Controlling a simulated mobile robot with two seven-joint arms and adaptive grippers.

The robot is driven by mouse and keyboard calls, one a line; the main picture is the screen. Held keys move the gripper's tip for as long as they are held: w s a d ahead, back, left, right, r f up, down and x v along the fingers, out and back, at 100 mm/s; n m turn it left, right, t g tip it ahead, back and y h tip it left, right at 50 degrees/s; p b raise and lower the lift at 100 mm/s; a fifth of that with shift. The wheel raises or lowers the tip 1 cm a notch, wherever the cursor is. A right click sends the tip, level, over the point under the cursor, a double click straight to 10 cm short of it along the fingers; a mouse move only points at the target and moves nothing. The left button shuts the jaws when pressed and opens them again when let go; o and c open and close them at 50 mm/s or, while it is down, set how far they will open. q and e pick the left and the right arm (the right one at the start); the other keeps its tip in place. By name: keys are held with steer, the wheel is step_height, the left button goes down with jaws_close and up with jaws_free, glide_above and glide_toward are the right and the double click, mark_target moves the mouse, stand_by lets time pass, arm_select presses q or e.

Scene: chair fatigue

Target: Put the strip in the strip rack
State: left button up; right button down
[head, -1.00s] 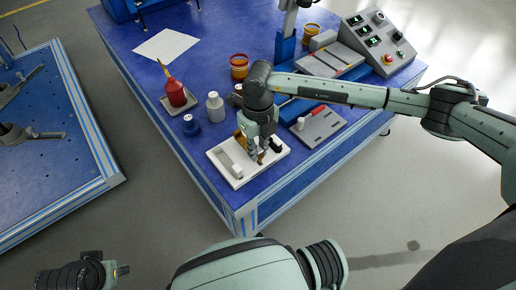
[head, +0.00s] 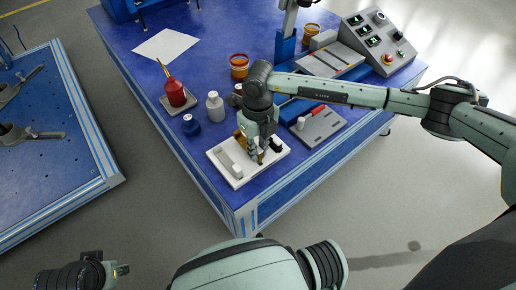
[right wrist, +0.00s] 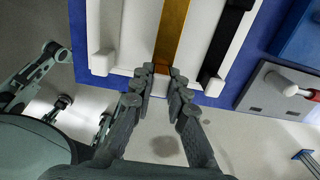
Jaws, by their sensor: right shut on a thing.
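The white strip rack (head: 226,176) lies on the front corner of the blue table. A golden-brown strip (right wrist: 174,28) runs lengthwise over its white surface in the right wrist view. My right gripper (right wrist: 162,80) is shut on the strip's near, orange-brown end, at the rack's front edge. In the head view the right gripper (head: 262,155) points down over the rack and hides most of the strip. I cannot tell whether the strip rests fully in a slot. A black strip (right wrist: 226,42) lies to the right in the rack. My left gripper (head: 121,270) is low at the left, its fingers unclear.
A grey plate with a red-handled tool (head: 318,126) lies right of the rack. A white bottle (head: 215,106), a blue pot (head: 191,125) and a red bottle (head: 175,92) stand behind it. A control box (head: 378,42) stands at the back right.

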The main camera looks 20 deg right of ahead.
steer(key=shift+f+b, duration=0.75)
steer(key=shift+f, duration=0.3)
steer(key=c, duration=1.4)
jaws_free()
step_height(320, 180, up, 12)
steer(key=shift+r, duration=0.1)
